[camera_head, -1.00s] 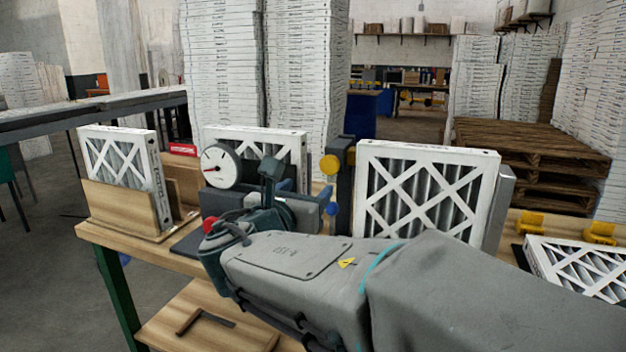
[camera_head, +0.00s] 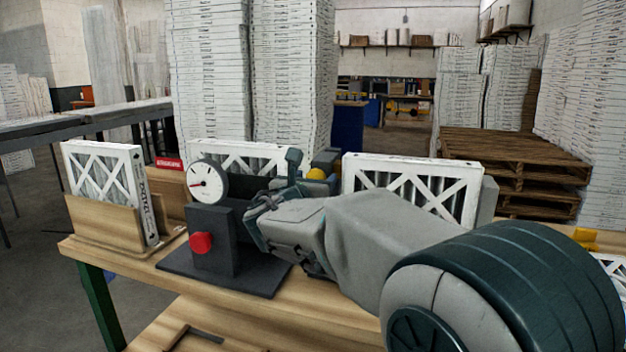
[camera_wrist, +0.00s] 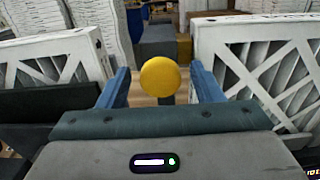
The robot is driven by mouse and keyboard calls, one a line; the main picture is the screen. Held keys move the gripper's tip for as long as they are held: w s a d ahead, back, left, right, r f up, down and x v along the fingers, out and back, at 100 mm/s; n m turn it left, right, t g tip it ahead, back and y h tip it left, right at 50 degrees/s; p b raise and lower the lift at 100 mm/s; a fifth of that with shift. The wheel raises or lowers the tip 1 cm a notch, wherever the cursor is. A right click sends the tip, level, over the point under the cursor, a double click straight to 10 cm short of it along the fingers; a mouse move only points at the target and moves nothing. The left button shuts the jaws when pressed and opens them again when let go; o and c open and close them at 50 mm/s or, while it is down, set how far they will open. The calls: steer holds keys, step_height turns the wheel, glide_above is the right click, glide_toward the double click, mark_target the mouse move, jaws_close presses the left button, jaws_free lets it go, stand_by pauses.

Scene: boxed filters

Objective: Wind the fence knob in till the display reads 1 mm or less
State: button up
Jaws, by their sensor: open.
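A round yellow knob (camera_wrist: 165,77) faces the wrist camera, between the two blue fingers of my gripper (camera_wrist: 160,70). The fingers are open, with a visible gap on each side of the knob, so they are not closed on it. In the head view the knob (camera_head: 316,174) shows only in part, behind my arm, and my fingers are hidden there. A round white dial (camera_head: 207,182) with a red needle stands on a dark block (camera_head: 212,222). The needle points left; its marks are too small to read. I see no digital display showing millimetres.
A red button (camera_head: 201,243) is on the block's front. White-framed filters stand close by: one in a wooden holder (camera_head: 105,228) at left, one (camera_head: 415,185) right of the knob. In the wrist view, filters (camera_wrist: 262,70) flank my gripper. Wooden pallets (camera_head: 515,165) stand behind.

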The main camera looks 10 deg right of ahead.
steer(key=shift+c, duration=0.3)
steer(key=c, duration=0.9)
steer(key=shift+f+b, duration=0.1)
steer(key=shift+b, duration=0.35)
steer(key=shift+s+d+f+m+b, duration=0.1)
steer(key=shift+d+m+b, duration=0.05)
steer(key=shift+m+b, duration=6.35)
steer(key=shift+n+b, duration=0.5)
steer(key=shift+b, duration=0.15)
